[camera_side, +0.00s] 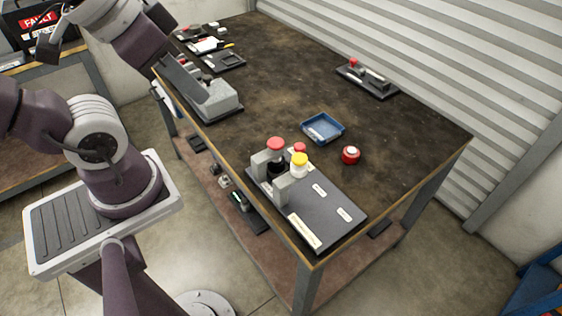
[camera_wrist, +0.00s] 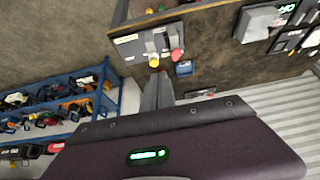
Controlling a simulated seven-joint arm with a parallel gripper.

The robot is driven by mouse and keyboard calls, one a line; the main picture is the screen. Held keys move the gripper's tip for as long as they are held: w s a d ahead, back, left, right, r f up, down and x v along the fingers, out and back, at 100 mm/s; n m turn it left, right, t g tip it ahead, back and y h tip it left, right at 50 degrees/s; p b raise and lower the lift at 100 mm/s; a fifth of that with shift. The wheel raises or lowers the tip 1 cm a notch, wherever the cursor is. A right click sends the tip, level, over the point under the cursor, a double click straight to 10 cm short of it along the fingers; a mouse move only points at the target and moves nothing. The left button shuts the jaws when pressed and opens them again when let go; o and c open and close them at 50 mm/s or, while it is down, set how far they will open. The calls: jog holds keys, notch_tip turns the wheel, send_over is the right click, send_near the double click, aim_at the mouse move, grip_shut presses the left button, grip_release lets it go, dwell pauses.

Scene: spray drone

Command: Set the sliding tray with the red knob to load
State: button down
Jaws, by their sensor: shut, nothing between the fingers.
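A dark labelled plate (camera_side: 322,205) lies at the table's near corner. Upright grey brackets (camera_side: 281,189) stand at its left end. A red knob (camera_side: 276,143) tops the bracket area, with a second red knob (camera_side: 299,148) and a yellow knob (camera_side: 299,160) beside it. The plate also shows in the wrist view (camera_wrist: 129,46). I cannot tell which part slides or read its labels. My gripper (camera_wrist: 162,76) is shut and empty in the wrist view. It points toward the table, apart from the plate, with its fingers overlapping the table edge in the picture.
A blue tray (camera_side: 322,128) and a red round button (camera_side: 350,155) sit behind the plate. A dark fixture with a red knob (camera_side: 368,80) is at the back edge. A grey sloped fixture (camera_side: 205,92) stands left. The table's middle is clear.

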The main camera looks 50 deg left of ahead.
jog(key=c, duration=1.9)
grip_release()
jog(key=shift+c, duration=0.2)
jog(key=o, duration=0.8)
jog(key=shift+n+g, duration=0.4)
jog(key=shift+g, duration=0.5)
jog(key=w, duration=0.7)
jog(key=w+a+f, duration=0.1)
jog(key=w, duration=0.2)
jog(key=shift+w, duration=0.15)
jog(key=shift+o, duration=0.2)
jog(key=n+g, duration=0.1)
jog(key=g, duration=0.2)
send_over(300, 145)
jog(key=s+d, duration=0.1)
notch_tip(300, 145, down, 16)
jog(key=f, duration=0.1)
jog(key=shift+n+g, duration=0.4)
jog(key=f, duration=0.8)
jog(key=w+a+f, duration=0.1)
jog(key=f, duration=0.2)
jog(key=shift+f, duration=0.8)
jog(key=shift+c, duration=0.2)
